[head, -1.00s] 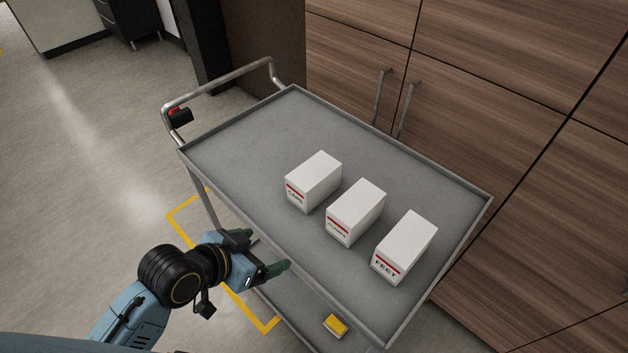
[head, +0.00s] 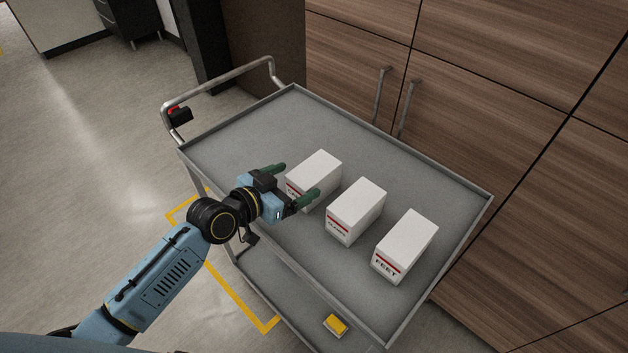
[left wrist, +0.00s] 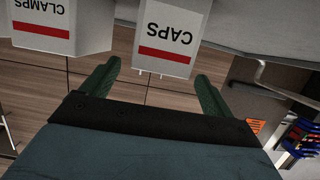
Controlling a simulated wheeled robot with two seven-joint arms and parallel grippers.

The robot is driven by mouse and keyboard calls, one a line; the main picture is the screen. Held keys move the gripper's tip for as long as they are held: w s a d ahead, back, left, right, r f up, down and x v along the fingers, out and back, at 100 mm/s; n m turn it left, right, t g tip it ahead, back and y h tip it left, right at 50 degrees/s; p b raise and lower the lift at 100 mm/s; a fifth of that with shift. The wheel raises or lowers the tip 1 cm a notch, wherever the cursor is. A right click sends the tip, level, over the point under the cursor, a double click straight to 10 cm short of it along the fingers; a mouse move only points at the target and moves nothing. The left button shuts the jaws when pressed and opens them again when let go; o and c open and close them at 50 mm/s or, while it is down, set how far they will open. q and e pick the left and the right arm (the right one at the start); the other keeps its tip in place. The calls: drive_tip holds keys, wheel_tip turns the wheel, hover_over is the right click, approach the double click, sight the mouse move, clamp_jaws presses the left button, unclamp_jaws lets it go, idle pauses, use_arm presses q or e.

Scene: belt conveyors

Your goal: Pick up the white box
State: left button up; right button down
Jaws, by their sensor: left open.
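Three white boxes with red stripes stand in a row on the grey cart's top tray. The leftmost, the CAPS box (head: 318,172), also shows in the left wrist view (left wrist: 172,30), upside down. The middle box (head: 358,208) reads CLAMPS in the left wrist view (left wrist: 62,22). The rightmost is the FEET box (head: 406,245). My left gripper (head: 296,183) is open at the CAPS box's front face, its green fingers toward either side of it. In the left wrist view the box lies ahead between the fingertips (left wrist: 158,75). My right gripper is not visible.
The cart's tray (head: 240,135) has a raised rim and is bare at the back left. A handle (head: 215,88) rises at its left end. Wooden cabinets (head: 500,120) stand close behind. A yellow item (head: 336,324) lies on the lower shelf.

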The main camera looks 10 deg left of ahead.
sight(306, 175)
use_arm(q)
drive_tip(key=shift+x, duration=2.7)
drive_tip(key=shift+r, duration=0.1)
drive_tip(key=c, duration=1.2)
drive_tip(key=shift+r, duration=0.1)
drive_tip(key=shift+c, duration=0.4)
